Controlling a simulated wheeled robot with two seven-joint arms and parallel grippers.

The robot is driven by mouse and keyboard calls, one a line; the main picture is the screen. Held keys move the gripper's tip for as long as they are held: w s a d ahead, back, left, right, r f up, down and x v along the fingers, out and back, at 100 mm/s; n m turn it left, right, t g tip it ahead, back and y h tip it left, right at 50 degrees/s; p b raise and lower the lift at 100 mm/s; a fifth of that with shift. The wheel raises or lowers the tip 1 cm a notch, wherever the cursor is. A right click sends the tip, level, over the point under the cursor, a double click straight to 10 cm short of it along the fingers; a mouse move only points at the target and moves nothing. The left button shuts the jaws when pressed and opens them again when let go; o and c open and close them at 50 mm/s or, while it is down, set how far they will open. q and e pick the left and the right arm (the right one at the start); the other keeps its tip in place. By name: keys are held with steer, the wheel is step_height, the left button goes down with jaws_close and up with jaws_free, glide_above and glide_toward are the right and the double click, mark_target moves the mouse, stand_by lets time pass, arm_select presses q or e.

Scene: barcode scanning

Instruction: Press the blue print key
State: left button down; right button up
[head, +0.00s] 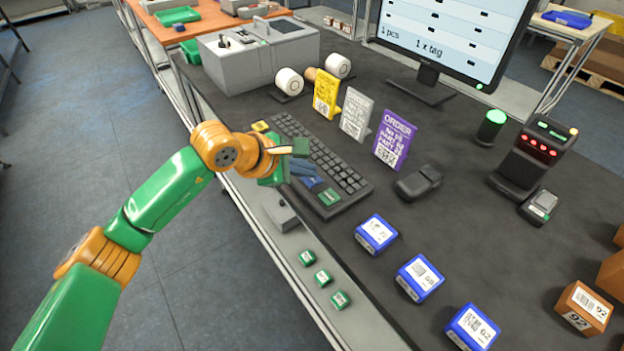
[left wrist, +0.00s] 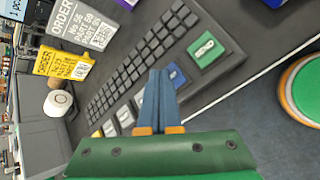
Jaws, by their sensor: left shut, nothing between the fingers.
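The keyboard (head: 322,155) lies along the table's front edge. The blue key (head: 312,183) sits beside the green SEND key (head: 329,197) in the row of large coloured keys. In the left wrist view the blue key (left wrist: 178,76) is partly hidden by my fingers, and the green SEND key (left wrist: 206,50) shows plainly. My left gripper (head: 312,170) is shut and empty, its blue-grey fingertips (left wrist: 159,76) over the keyboard right beside the blue key. I cannot tell whether they touch it. White keys (left wrist: 124,117) lie behind the fingers. My right gripper is in neither view.
Yellow, grey and purple order cards (head: 391,140) stand behind the keyboard, with a dark mouse-like device (head: 417,182) to the right. Blue labelled boxes (head: 419,277) and small green blocks (head: 323,277) lie nearer.

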mark_target(307, 181)
arm_select(q)
steer(key=shift+f+b, duration=0.4)
steer(key=shift+b, duration=0.15)
stand_by(0.6)
steer(key=shift+r+p, duration=0.45)
steer(key=shift+r, duration=0.4)
steer(key=shift+r+p, duration=1.6)
steer(key=shift+r, duration=1)
steer(key=shift+f, duration=0.1)
